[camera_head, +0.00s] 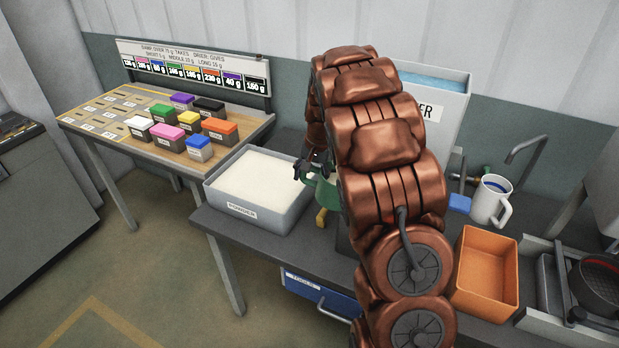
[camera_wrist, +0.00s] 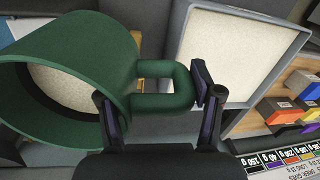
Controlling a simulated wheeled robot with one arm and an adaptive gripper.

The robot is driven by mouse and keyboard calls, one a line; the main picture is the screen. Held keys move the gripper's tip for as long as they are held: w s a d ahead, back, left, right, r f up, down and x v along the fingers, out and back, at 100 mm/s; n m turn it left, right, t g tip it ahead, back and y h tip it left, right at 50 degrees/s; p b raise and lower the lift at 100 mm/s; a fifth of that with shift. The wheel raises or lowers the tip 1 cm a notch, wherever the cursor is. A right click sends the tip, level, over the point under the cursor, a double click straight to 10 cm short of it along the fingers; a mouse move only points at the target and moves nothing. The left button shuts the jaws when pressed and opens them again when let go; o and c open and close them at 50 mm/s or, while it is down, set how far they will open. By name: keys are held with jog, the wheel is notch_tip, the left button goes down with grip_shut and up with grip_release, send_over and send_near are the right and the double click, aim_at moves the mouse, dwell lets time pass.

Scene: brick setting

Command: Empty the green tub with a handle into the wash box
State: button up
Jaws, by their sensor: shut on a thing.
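The green tub (camera_wrist: 92,45) fills the left of the wrist view, its mouth showing a pale, grainy content inside. My gripper (camera_wrist: 155,85) is shut on its loop handle (camera_wrist: 165,101), one finger on each side. In the head view, a little of the tub (camera_head: 326,193) and my gripper (camera_head: 313,170) show beside the powder box; my arm hides the rest. No box has a readable wash label. A tall grey box (camera_head: 455,105) with blue content has a label partly hidden by my arm, ending in "ER".
The grey powder box (camera_head: 262,222) is full of pale powder and also shows in the wrist view (camera_wrist: 294,45). An orange box (camera_head: 486,305) and a white mug (camera_head: 491,205) stand right of my arm. Coloured blocks (camera_head: 196,150) stand on the left table.

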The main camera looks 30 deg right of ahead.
aim_at(321, 168)
jog(key=shift+s+d+r+t+y, duration=0.2)
jog(key=shift+r+t+y, duration=0.1)
jog(key=shift+r, duration=0.15)
jog(key=shift+s+d+r+t+y, duration=0.25)
jog(key=shift+r+t, duration=0.05)
jog(key=shift+r, duration=0.2)
jog(key=shift+s+d+r+t+y, duration=0.2)
jog(key=shift+r+t+y, duration=0.1)
jog(key=shift+r, duration=0.15)
jog(key=shift+s, duration=0.1)
jog(key=shift+s+d+r, duration=0.1)
jog(key=shift+s+d, duration=0.1)
jog(key=shift+d, duration=0.05)
jog(key=shift+s+d+r+t+y, duration=0.15)
jog(key=shift+s+d+t+y, duration=0.25)
jog(key=shift+t+y, duration=0.2)
jog(key=shift+s+d+r, duration=0.1)
jog(key=shift+s+r, duration=0.1)
jog(key=shift+s+d+r+t+y+b, duration=0.5)
jog(key=shift+s+r+t+b, duration=0.1)
jog(key=shift+r+b, duration=0.15)
jog(key=shift+s+d+r+t+y+b, duration=0.15)
jog(key=shift+s+d+t+y+b, duration=0.35)
jog(key=shift+t+b, duration=0.3)
jog(key=shift+r+y, duration=0.25)
jog(key=shift+r, duration=0.05)
jog(key=shift+s+d+r+t+y, duration=0.3)
jog(key=shift+s+r+t+y, duration=0.1)
jog(key=shift+r+t, duration=0.15)
